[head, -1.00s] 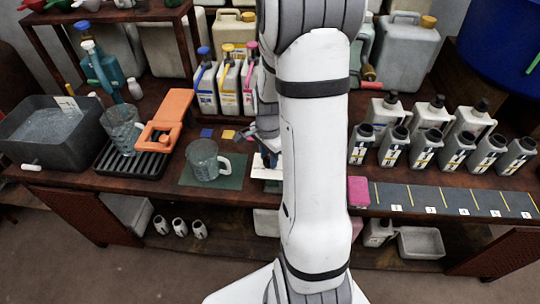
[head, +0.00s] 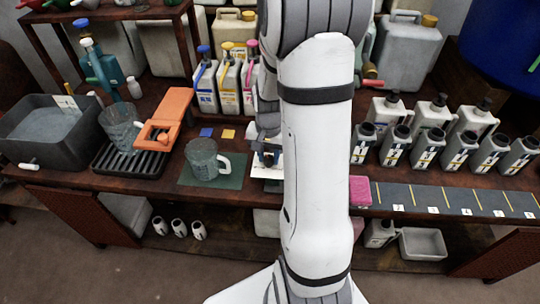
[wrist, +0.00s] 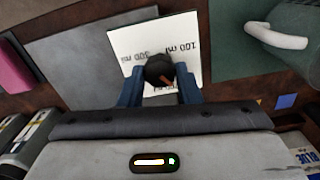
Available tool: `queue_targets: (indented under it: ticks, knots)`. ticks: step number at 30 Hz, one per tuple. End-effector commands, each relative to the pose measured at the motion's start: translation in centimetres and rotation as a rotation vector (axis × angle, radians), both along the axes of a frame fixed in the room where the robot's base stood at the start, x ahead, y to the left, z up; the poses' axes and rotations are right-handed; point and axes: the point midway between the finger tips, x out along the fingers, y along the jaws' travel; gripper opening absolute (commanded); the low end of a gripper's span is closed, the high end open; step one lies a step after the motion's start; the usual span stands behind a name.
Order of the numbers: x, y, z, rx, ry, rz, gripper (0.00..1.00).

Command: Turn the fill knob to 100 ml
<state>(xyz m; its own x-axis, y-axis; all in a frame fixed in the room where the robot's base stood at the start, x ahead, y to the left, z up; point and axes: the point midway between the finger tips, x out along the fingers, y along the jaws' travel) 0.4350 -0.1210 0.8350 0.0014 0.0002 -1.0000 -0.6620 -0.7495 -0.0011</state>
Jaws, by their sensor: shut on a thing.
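The fill knob (wrist: 160,70) is a small dark round knob with an orange pointer mark. It stands on a white label card (wrist: 122,42) with upside-down print; "100 ml" and "300 ml" are legible, and another label is partly hidden near the knob. The pointer slants to the lower right in the wrist view. My gripper (wrist: 160,82) has its blue fingers on both sides of the knob and is shut on it. In the head view my gripper (head: 268,156) is low over the card (head: 266,173), and the knob is hidden there.
A pink block (head: 360,190) lies to the right. Several bottles (head: 460,150) stand at right, and bottles with coloured caps (head: 228,85) stand behind.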

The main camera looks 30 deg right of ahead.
Motion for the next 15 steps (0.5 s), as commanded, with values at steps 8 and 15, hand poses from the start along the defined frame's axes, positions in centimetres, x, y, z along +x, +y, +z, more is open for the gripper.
queue_targets:
  ticks: [8, 15]
  knots:
    - [-0.49, 0.18, -0.36, 0.007, 0.014, 0.246, 0.08]
    - [-0.51, 0.16, -0.36, 0.008, 0.015, 0.408, 0.08]
